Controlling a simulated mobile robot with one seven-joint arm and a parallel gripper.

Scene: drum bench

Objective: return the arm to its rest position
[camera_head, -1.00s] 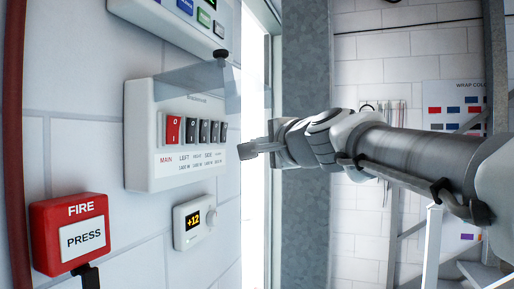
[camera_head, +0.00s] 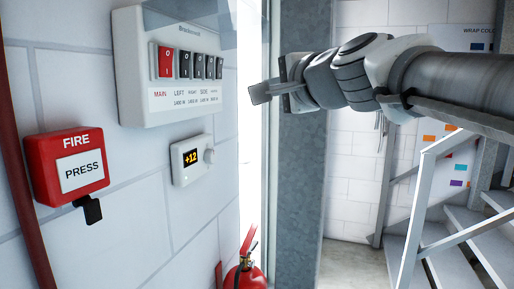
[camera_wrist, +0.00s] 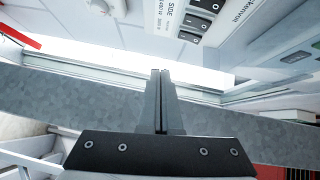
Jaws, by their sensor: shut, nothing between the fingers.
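My gripper (camera_head: 258,93) is at the end of my arm, which reaches in from the right in the head view. Its fingertips point left toward the wall and stop short of the switch panel (camera_head: 135,60). In the wrist view my gripper (camera_wrist: 160,72) has its two fingers together with nothing between them. The panel has a red MAIN switch (camera_head: 166,61) and several dark switches beside it.
A red fire call box (camera_head: 42,170) and a small display reading +12 (camera_head: 191,158) are on the wall. A red extinguisher (camera_head: 246,277) stands below. A grey post (camera_head: 297,190) is behind my gripper. Stairs with a pale railing (camera_head: 415,215) are at the right.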

